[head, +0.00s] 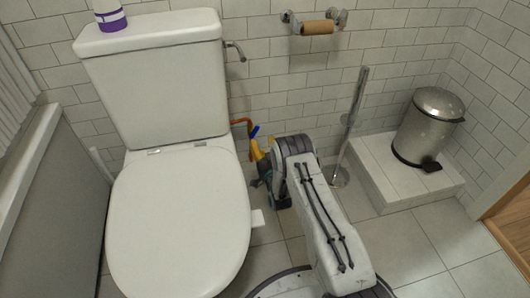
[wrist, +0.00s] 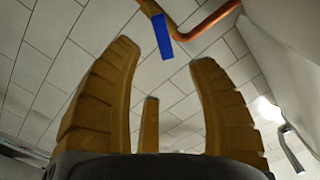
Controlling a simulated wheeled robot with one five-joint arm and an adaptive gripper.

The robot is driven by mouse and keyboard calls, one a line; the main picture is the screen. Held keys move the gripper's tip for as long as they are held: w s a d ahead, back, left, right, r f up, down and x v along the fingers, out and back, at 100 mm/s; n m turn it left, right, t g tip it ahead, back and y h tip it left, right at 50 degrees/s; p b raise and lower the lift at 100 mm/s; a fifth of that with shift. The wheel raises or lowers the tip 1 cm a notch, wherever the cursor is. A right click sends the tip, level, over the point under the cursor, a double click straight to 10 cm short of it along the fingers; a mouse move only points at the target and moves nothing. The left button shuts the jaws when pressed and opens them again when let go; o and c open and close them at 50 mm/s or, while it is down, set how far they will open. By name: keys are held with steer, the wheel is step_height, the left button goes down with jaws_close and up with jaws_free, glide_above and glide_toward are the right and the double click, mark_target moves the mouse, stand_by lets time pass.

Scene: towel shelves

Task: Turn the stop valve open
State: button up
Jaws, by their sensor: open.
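The stop valve shows as a blue lever handle (head: 255,131) on an orange copper pipe (head: 241,122) at the wall, just right of the toilet. In the wrist view the blue handle (wrist: 162,36) hangs from the copper pipe (wrist: 205,24) and appears between and just beyond my fingertips. In the head view my gripper (head: 257,150) is just below the handle, partly hidden by my arm. I cannot tell whether a finger touches the handle. The valve body is mostly hidden.
The white toilet (head: 180,225) stands close on the left, with its cistern (head: 160,85) behind the seat. On the right are a metal stand (head: 351,120), a tiled step (head: 385,178) and a steel bin (head: 428,125). A roll holder (head: 316,24) is above. Floor at front right is clear.

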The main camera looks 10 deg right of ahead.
mark_target(257, 131)
steer(key=shift+s, duration=1.65)
steer(key=shift+s+d+r+p, duration=0.1)
steer(key=shift+r+p, duration=0.35)
steer(key=shift+p, duration=0.2)
steer(key=shift+w+a+f+b, duration=0.1)
steer(key=shift+w+f+b, duration=0.1)
steer(key=shift+w, duration=1.85)
steer(key=shift+w+a+f+b, duration=0.15)
steer(key=shift+w+b, duration=0.1)
steer(key=shift+w, duration=1.8)
steer(key=shift+w+a+f+b, duration=0.1)
steer(key=shift+w+f+b, duration=0.1)
steer(key=shift+w, duration=1.85)
